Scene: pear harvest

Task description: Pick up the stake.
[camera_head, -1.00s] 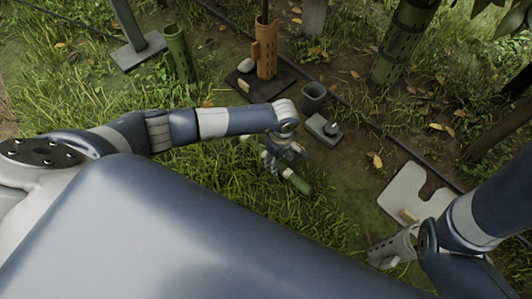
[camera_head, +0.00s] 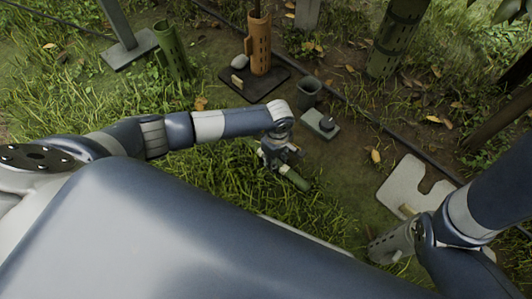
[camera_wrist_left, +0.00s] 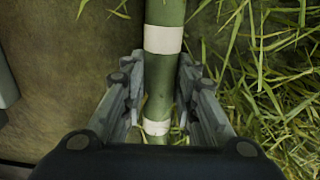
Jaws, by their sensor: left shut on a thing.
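The stake is a green rod with pale bands. In the head view its green end (camera_head: 295,179) sticks out to the lower right of my left gripper (camera_head: 279,160), low over the grass. In the left wrist view the stake (camera_wrist_left: 165,75) runs upright through the middle, between the two fingers of my left gripper (camera_wrist_left: 160,98), which is shut on it. Its upper end runs out of that view, and its lower end passes behind the gripper body.
An orange slotted tube (camera_head: 260,45) stands on a dark plate (camera_head: 268,87). A grey cup (camera_head: 308,91) and a grey block (camera_head: 320,124) are beyond my left gripper. Green tubes stand farther back.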

